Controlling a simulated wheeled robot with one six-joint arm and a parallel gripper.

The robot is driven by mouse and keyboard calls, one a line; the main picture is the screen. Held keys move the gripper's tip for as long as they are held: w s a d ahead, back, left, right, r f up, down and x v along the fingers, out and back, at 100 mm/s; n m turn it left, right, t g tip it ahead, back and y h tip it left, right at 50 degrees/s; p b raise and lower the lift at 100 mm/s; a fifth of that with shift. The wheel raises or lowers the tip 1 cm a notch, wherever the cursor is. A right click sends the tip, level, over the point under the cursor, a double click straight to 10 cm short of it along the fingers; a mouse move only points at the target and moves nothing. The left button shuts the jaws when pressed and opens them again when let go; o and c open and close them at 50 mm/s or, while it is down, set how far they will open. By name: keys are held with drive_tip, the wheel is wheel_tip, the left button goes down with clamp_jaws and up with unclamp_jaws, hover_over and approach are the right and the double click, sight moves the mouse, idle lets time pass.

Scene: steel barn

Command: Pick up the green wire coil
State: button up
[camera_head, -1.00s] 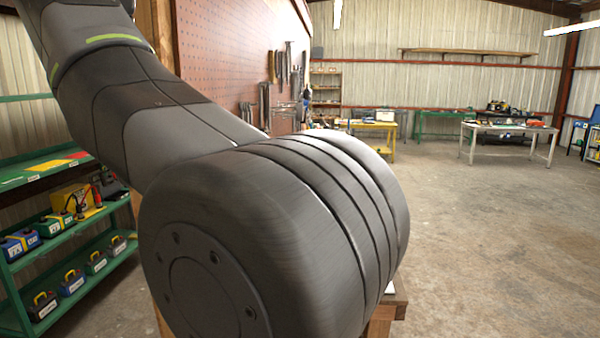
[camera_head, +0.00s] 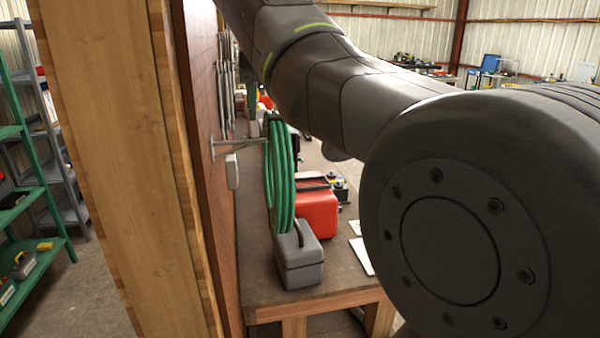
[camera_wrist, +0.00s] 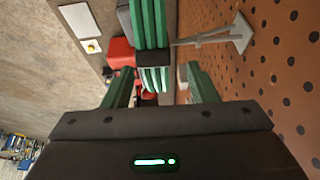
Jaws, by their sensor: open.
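The green wire coil (camera_head: 282,180) hangs from a metal hook (camera_head: 235,143) on the pegboard, above the workbench, in the head view. In the wrist view the coil (camera_wrist: 150,22) is at the top centre, with a black band across its strands. My gripper (camera_wrist: 158,72) is open in the wrist view. Its two green fingers stand left and right of the banded part of the coil. I cannot tell whether they touch it. In the head view my gripper is hidden, and my arm crosses to the right of the coil.
The brown pegboard (camera_head: 203,120) stands close left of the coil. On the workbench (camera_head: 255,270) below are a grey toolbox (camera_head: 299,262) and a red box (camera_head: 318,212). A green shelf rack (camera_head: 35,165) is at far left.

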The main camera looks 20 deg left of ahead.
sight(275, 116)
drive_tip(key=shift+p+x, duration=0.35)
drive_tip(key=shift+x, duration=2)
drive_tip(key=shift+w+d+r, duration=0.1)
drive_tip(key=shift+w+d, duration=0.05)
clamp_jaws()
